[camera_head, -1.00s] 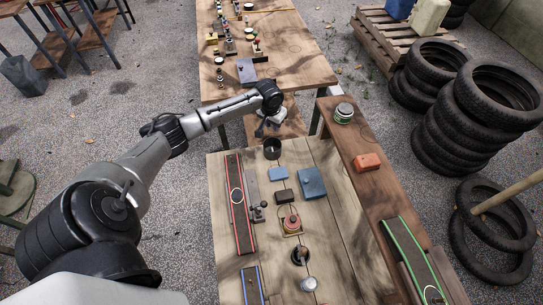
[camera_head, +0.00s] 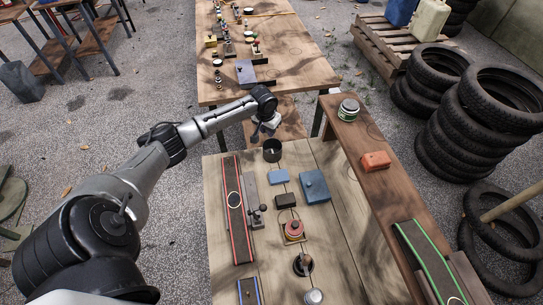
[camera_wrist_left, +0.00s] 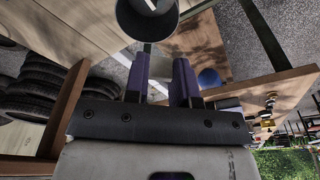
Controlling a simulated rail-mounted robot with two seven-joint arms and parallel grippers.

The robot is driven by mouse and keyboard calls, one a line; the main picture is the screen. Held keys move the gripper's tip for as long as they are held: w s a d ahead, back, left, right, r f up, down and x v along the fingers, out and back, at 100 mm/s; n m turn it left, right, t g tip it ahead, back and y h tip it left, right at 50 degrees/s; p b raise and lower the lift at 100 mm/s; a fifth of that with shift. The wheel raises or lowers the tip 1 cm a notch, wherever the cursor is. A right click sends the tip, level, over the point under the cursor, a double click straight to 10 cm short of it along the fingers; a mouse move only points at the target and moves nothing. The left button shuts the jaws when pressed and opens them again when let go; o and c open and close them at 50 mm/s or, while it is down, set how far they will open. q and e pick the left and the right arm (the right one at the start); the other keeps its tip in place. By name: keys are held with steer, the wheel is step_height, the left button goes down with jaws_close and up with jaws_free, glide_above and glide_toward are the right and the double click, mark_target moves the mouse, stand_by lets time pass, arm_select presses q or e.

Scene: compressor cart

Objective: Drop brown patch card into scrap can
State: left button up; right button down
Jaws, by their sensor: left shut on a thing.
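The dark round scrap can (camera_head: 272,150) stands at the far end of the near wooden table. In the left wrist view, the dark can (camera_wrist_left: 147,22) shows its round open mouth just past the fingertips. My left gripper (camera_head: 267,126) hangs just above and behind the can, apart from it. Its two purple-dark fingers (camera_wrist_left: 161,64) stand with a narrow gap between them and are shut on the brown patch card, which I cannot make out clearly. My right gripper is in no view.
On the near table are a blue card (camera_head: 278,177), a dark block (camera_head: 285,200), a blue box (camera_head: 315,186), a red button (camera_head: 293,229) and a red-edged strip (camera_head: 236,215). A raised shelf holds a jar (camera_head: 348,109) and an orange block (camera_head: 375,161). Tyres (camera_head: 480,110) stand right.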

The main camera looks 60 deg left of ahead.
arm_select(q)
steer(key=shift+f, duration=0.4)
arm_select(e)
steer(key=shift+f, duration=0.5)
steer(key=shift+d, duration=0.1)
arm_select(q)
steer(key=o, duration=1)
steer(key=shift+c, duration=0.2)
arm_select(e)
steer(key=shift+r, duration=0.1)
arm_select(q)
steer(key=shift+r, duration=0.55)
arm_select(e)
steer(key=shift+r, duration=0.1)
arm_select(q)
step_height(320, 180, up, 13)
steer(key=s+p, duration=0.1)
steer(key=shift+s+d+f+p, duration=0.15)
steer(key=shift+s+d+p, duration=0.2)
steer(key=shift+s+d, duration=0.05)
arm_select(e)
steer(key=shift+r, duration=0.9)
